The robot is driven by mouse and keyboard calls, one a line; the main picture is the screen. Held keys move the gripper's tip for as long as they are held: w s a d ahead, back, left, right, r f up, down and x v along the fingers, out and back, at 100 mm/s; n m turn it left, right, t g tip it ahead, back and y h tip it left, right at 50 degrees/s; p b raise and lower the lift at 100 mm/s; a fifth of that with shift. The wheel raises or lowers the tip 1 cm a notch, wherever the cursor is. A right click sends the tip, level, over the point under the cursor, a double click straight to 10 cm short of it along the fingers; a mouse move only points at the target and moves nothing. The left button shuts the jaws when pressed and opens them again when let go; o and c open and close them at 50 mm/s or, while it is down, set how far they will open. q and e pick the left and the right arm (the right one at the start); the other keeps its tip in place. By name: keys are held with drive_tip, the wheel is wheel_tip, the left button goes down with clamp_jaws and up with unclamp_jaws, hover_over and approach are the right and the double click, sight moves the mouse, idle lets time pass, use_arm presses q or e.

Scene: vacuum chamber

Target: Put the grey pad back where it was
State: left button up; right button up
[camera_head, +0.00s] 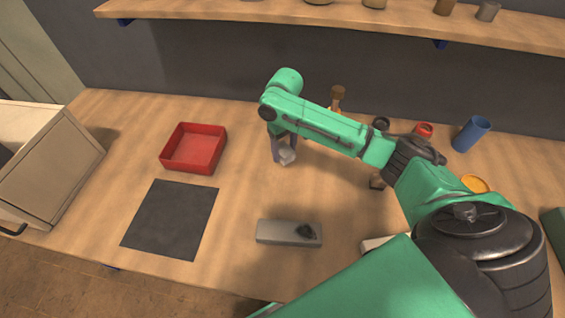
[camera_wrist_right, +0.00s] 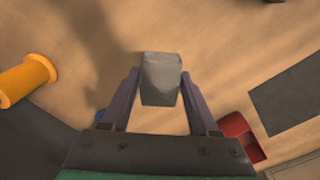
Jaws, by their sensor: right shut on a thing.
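The grey pad (camera_head: 287,157) is a small light grey block between the fingers of my right gripper (camera_head: 284,150). In the right wrist view the pad (camera_wrist_right: 161,78) sits between the two fingertips (camera_wrist_right: 160,88), which are shut on it. Its far end sticks out past the fingertips. In the head view it is over the table, to the right of the red tray (camera_head: 164,158); I cannot tell its exact height. My left gripper is not in view.
A dark mat (camera_head: 170,220) lies in front of the red tray. A long grey block (camera_head: 275,232) with a dark piece (camera_head: 306,231) on it is nearer. A blue cup (camera_head: 471,134), a red item (camera_head: 424,130) and an orange spool (camera_head: 475,183) stand at right. A shelf (camera_head: 340,25) runs behind.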

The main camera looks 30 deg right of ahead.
sight(284, 170)
wheel_tip(284, 170, down, 7)
drive_tip(key=shift+r, duration=0.1)
drive_tip(key=o, duration=1.3)
wheel_tip(284, 170, up, 12)
drive_tip(key=shift+r, duration=0.1)
